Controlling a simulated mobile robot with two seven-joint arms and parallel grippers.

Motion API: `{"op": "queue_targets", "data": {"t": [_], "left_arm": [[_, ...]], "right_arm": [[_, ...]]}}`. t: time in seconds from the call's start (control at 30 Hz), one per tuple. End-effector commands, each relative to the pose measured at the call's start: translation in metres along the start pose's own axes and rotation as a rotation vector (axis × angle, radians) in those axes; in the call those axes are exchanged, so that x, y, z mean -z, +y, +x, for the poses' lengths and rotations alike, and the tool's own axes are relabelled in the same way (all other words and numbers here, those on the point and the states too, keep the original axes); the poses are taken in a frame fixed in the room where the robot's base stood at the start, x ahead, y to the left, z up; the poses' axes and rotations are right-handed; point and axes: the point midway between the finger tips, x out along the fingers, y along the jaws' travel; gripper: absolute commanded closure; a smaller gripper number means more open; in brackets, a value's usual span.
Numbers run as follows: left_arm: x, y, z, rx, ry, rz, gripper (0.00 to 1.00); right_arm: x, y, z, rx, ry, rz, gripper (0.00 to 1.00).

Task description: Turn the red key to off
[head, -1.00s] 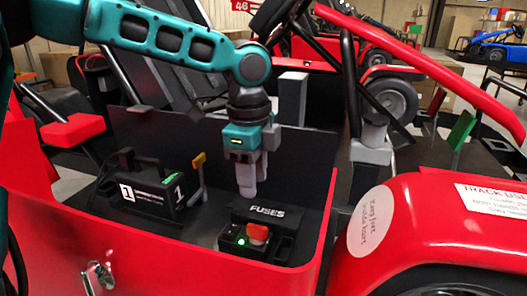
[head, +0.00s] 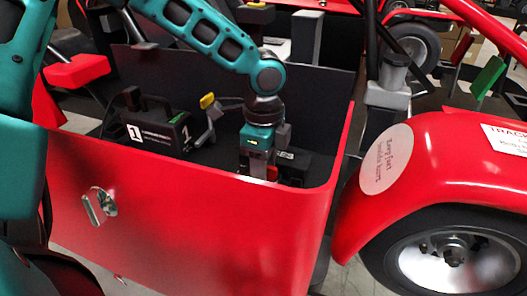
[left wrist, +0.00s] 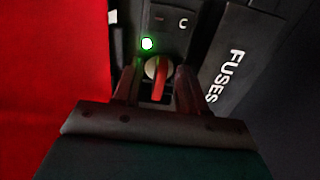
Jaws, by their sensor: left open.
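The red key (left wrist: 160,78) shows in the left wrist view as a red grip on a pale round base, on a black switch panel. A lit green light (left wrist: 147,43) is just above it. In the head view only a bit of red (head: 272,173) shows beside my gripper. My left gripper (left wrist: 157,88) is open, with one finger on each side of the key; I cannot tell whether they touch it. In the head view my left gripper (head: 262,165) reaches down inside the red side panel, its tips partly hidden. My right gripper is not in view.
The black fuse box (left wrist: 250,60) lies right beside the switch. The red kart side panel (head: 190,215) stands close in front of my left gripper. A black battery box (head: 150,130) and a yellow-topped lever (head: 207,102) are to its left.

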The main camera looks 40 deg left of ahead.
Motion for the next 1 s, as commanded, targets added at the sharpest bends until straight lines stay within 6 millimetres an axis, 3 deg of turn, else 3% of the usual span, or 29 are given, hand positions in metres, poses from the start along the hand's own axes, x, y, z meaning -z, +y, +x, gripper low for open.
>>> {"op": "queue_targets", "data": {"t": [0.37,0.8,1.0], "left_arm": [[-0.0004,-0.0001,0.0059,0.0,-0.001,0.0,0.58],[-0.0003,-0.0001,0.0055,0.0,0.0,0.0,1.0],[-0.0003,-0.0001,0.0055,0.0,0.0,-0.002,1.0]], "right_arm": [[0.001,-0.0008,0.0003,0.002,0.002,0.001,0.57],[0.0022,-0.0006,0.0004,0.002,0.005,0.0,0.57],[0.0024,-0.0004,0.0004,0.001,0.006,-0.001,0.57]]}}
